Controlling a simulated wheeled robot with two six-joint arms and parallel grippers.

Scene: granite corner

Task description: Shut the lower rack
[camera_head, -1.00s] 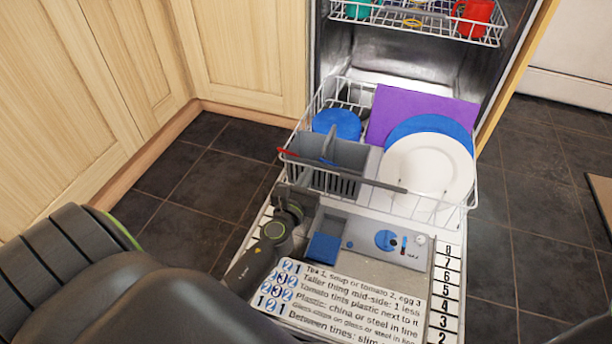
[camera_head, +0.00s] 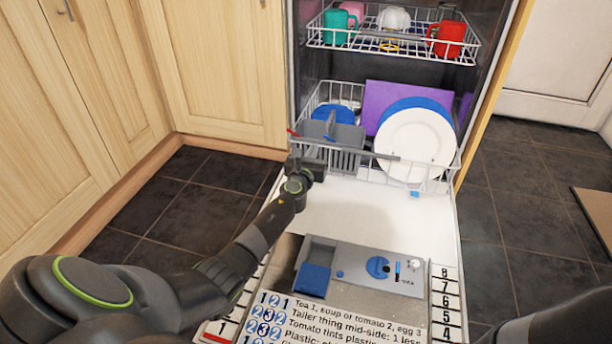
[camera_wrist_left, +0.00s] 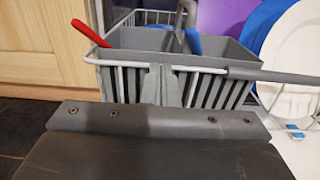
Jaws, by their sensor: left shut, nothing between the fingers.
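The lower rack (camera_head: 432,181) is a white wire basket with a grey bar handle along its front. It sits mostly inside the dishwasher, with its front still over the inner end of the lowered door (camera_head: 350,212). It holds a grey cutlery basket (camera_head: 347,160), a white plate (camera_head: 415,145), a blue plate behind it, a purple board (camera_head: 385,96) and a blue dish (camera_head: 332,112). My left gripper (camera_head: 311,165) is shut and empty at the rack's front left. In the left wrist view its fingertips (camera_wrist_left: 165,85) meet the front wire before the cutlery basket. My right gripper is out of view.
The upper rack (camera_head: 390,45) holds a green mug, a red mug (camera_head: 446,39) and other dishes. The open door carries a detergent panel (camera_head: 370,268) and a printed sheet.

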